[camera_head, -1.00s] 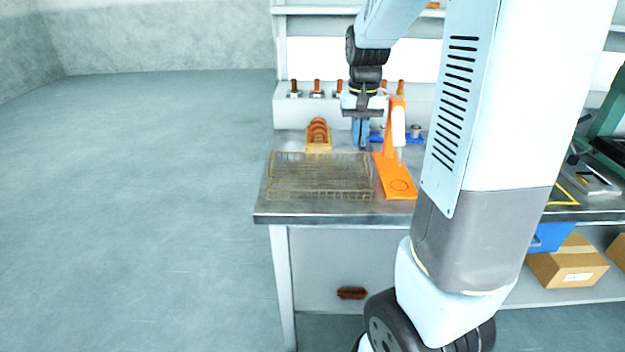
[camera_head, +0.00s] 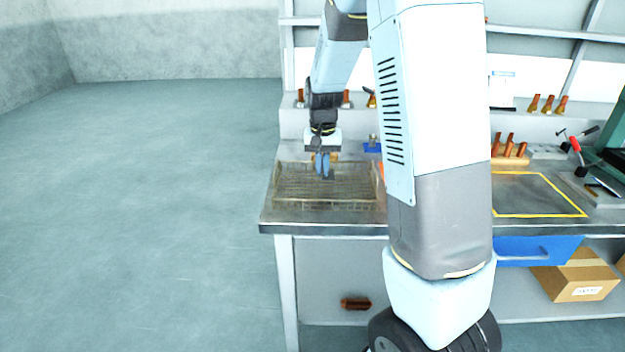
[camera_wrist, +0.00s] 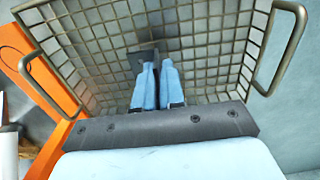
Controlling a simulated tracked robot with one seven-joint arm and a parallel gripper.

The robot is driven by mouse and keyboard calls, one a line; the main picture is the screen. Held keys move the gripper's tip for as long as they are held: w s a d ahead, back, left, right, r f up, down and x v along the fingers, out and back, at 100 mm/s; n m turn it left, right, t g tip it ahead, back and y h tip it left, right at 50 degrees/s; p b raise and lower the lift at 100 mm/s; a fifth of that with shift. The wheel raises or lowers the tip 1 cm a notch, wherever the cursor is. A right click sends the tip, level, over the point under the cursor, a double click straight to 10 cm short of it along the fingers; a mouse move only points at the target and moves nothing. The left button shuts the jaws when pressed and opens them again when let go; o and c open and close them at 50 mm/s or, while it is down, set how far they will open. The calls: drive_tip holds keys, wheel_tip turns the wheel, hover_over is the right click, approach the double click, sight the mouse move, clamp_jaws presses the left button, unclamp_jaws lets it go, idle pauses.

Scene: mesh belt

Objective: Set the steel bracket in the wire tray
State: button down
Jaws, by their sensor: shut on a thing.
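The wire tray (camera_head: 290,203) is a brass-coloured mesh basket at the left end of the bench. In the wrist view its mesh floor (camera_wrist: 210,35) fills most of the picture, with a looped handle on either side. My gripper (camera_head: 325,176) points down over the tray, its blue fingers within the tray's outline. The fingers (camera_wrist: 158,66) are shut on the steel bracket (camera_wrist: 138,60), a dark grey piece showing at the left fingertip. Most of the bracket is hidden by the fingers. I cannot tell whether it touches the mesh.
An orange stand (camera_wrist: 40,75) is close beside the tray; my arm hides most of it in the head view. A yellow-outlined area (camera_head: 535,195) lies to the right on the bench. Brown-handled tools stand on the back ledge. Open floor lies left of the bench.

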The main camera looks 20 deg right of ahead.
sight(319, 188)
drive_tip(key=shift+w+a+f, duration=0.2)
drive_tip(key=shift+f, duration=0.1)
drive_tip(key=f, duration=0.3)
drive_tip(key=shift+w+a+f, duration=0.15)
drive_tip(key=shift+a+f, duration=0.05)
drive_tip(key=shift+f, duration=0.1)
drive_tip(key=c, duration=1.2)
unclamp_jaws()
drive_tip(key=shift+c, duration=0.2)
